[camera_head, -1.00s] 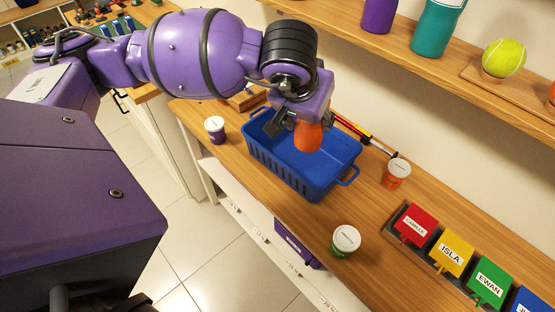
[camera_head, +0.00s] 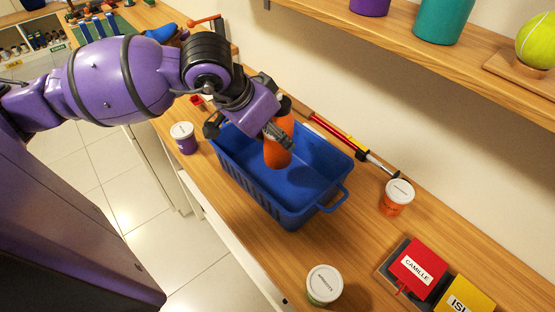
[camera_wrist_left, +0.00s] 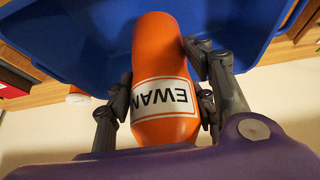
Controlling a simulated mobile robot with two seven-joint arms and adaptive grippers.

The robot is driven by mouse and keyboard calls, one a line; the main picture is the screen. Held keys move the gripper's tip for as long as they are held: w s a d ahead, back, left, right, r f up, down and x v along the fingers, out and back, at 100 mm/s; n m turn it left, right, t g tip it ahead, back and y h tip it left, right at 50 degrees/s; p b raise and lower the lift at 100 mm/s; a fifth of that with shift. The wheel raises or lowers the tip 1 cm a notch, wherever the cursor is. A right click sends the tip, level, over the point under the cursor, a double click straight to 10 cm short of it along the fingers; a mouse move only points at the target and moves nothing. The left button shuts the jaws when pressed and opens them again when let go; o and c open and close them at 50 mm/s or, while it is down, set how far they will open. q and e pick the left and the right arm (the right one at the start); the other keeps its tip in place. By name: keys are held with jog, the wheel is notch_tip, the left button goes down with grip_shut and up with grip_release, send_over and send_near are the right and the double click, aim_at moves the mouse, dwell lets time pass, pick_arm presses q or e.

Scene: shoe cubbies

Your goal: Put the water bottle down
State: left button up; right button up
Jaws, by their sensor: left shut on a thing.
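My right gripper is not in view.
Lidded cups stand around the basket: purple (camera_head: 184,138), orange (camera_head: 397,197) and green (camera_head: 324,285). A red CAMILLE block (camera_head: 417,268) is at front right. A shelf (camera_head: 440,60) overhangs the back.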

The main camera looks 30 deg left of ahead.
aim_at(275, 155)
pick_arm(q)
jog(key=shift+d+f, duration=0.1)
jog(key=shift+f, duration=1.35)
notch_tip(275, 155, down, 3)
jog(key=shift+f, duration=0.2)
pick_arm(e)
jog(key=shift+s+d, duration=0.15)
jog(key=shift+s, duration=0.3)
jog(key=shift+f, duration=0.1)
pick_arm(q)
jog(key=shift+f, duration=0.2)
jog(key=o, duration=1.7)
jog(key=shift+c, duration=0.2)
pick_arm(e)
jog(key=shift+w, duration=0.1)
